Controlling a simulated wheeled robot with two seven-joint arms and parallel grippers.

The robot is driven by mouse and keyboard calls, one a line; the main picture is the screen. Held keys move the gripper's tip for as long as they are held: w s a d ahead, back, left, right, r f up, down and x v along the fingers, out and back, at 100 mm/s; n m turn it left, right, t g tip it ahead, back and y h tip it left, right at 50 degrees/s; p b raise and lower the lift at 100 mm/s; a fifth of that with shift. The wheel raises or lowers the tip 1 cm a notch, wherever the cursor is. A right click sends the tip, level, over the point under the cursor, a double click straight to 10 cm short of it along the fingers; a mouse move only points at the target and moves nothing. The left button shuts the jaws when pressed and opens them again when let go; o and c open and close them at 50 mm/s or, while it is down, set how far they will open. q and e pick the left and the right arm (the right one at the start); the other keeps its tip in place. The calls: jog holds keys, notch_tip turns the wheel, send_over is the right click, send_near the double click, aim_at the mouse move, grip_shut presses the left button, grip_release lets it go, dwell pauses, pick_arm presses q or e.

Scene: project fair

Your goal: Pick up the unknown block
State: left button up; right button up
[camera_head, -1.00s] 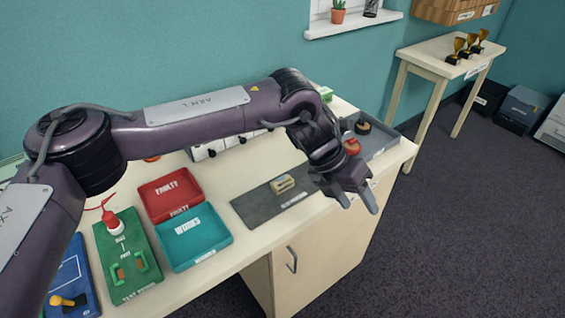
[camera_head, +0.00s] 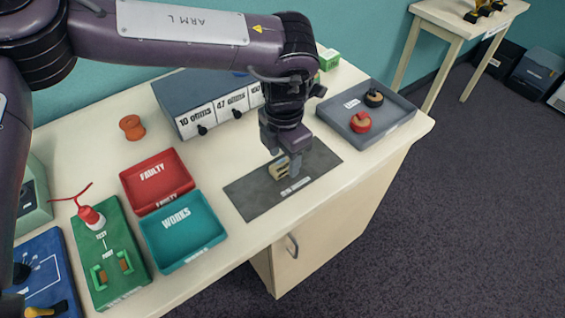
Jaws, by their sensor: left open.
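The unknown block (camera_head: 277,172) is a small beige block with dark marks, lying on the dark grey mat (camera_head: 250,198) on the table. My left gripper (camera_head: 286,165) points straight down over the mat, right at the block. Its fingers are open, one in front of the block's right part. They partly hide the block, and I cannot tell whether they touch it. My right gripper is not in view.
Left of the mat are a teal WORKS tray (camera_head: 218,256), a red FAULTY tray (camera_head: 128,189) and a green test board (camera_head: 112,238). Behind stands a grey box with labelled drawers (camera_head: 196,121). A grey tray (camera_head: 393,124) with a red and a black piece is at right.

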pick_arm(q)
jog(key=shift+f, duration=0.65)
jog(key=c, duration=1.1)
jog(key=shift+r, duration=0.1)
